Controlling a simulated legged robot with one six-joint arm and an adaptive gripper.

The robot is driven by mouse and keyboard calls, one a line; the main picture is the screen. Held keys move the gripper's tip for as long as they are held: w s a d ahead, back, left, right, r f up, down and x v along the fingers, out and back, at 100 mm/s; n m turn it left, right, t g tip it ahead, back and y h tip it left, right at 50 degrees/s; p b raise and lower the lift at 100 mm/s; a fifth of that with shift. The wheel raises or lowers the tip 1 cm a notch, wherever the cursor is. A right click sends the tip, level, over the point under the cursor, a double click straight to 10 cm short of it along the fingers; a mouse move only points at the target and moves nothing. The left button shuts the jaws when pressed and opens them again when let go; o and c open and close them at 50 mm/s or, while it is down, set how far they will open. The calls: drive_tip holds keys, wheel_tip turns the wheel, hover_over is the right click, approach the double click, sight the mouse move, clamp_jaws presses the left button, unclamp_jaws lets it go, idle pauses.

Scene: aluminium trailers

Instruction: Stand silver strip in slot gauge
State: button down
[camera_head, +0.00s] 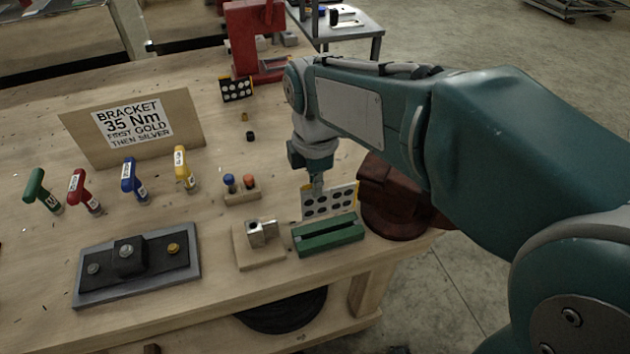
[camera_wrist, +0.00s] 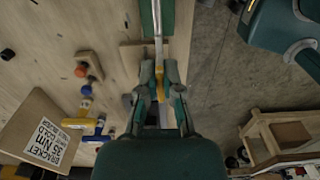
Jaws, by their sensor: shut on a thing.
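The silver strip (camera_head: 330,203) is a flat, pale plate with two rows of dark holes and a yellow end. It is held on edge, upright. My gripper (camera_head: 317,188) is shut on it from above, near its left end in the head view. The slot gauge (camera_head: 328,236) is a green block with a long dark slot along its top. The strip hangs just behind and above the gauge, and the visible slot looks empty. In the wrist view the strip (camera_wrist: 158,38) shows edge-on between my fingers (camera_wrist: 159,75), over the green gauge (camera_wrist: 147,22). Its exact height is unclear.
Left of the gauge stands a wooden base with metal blocks (camera_head: 262,234). Behind it is a small holder with blue and orange plugs (camera_head: 241,190). A dark red vise (camera_head: 388,200) is close on the right. Another perforated plate (camera_head: 237,90) stands farther back.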

sight(316, 215)
drive_tip(key=shift+w, duration=0.35)
drive_tip(key=shift+f, duration=0.15)
drive_tip(key=shift+f, duration=2.8)
drive_tip(key=shift+d+f, duration=0.1)
drive_tip(key=shift+f, duration=1.8)
drive_tip(key=c, duration=0.7)
unclamp_jaws()
wheel_tip(316, 215, up, 12)
drive_tip(key=shift+f, duration=0.1)
